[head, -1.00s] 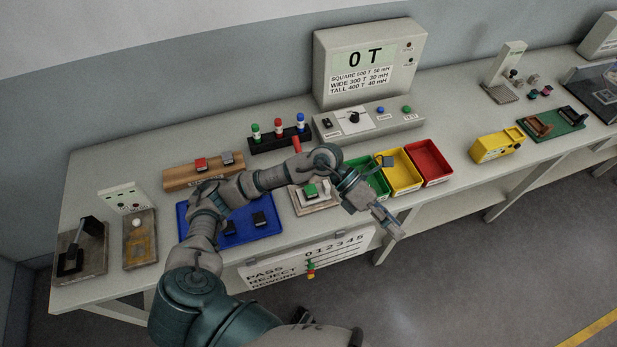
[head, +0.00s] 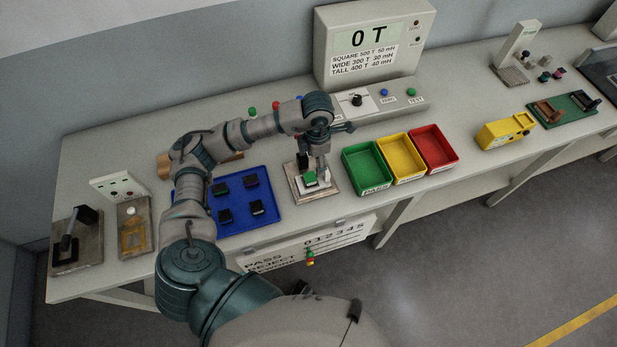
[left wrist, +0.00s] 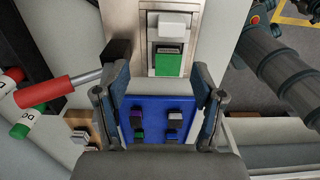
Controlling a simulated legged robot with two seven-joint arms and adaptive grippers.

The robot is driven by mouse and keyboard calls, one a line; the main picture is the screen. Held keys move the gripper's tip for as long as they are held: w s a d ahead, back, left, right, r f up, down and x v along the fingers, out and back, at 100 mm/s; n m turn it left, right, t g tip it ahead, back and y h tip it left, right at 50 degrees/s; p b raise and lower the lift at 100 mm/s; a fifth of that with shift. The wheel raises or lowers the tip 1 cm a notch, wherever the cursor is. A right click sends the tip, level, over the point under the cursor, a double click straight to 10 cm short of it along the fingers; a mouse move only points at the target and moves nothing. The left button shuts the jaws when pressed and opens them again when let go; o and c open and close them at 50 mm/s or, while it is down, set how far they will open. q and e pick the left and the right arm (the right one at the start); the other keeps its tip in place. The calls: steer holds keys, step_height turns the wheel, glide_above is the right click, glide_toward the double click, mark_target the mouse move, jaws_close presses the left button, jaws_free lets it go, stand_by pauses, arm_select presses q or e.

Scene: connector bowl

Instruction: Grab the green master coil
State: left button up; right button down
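Green-, red- and blue-capped cylinders stand at the back of the bench, mostly hidden behind my left arm in the head view. The green-capped one (head: 252,112) shows only its top; a white labelled cylinder with a green end (left wrist: 20,129) also shows at the left wrist view's edge. A separate green block (head: 311,179) sits on the small fixture, and shows in the left wrist view (left wrist: 169,62). My left gripper (head: 318,166) points down close to this block in the head view. Its fingers (left wrist: 164,97) are apart with nothing between them. My right gripper is not in view.
A red handle (left wrist: 48,92) sticks out beside the left finger. A blue tray (head: 262,226) with several dark parts lies left of the fixture. Green (head: 349,160), yellow (head: 381,151) and red (head: 413,140) bins stand to its right. The meter box (head: 325,55) is behind.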

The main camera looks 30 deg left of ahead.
mark_target(314, 175)
arm_select(q)
steer(key=shift+s+d+f, duration=0.15)
steer(key=shift+f, duration=0.25)
steer(key=shift+s+d+f, duration=0.1)
steer(key=shift+s+f, duration=0.05)
steer(key=shift+f, duration=0.25)
steer(key=f, duration=0.4)
steer(key=shift+s+d+f, duration=0.1)
steer(key=shift+s+f, duration=0.1)
steer(key=shift+s, duration=0.1)
steer(key=shift+a+f, duration=0.35)
steer(key=shift+d+r, duration=0.1)
steer(key=shift+d, duration=0.25)
steer(key=c, duration=1.3)
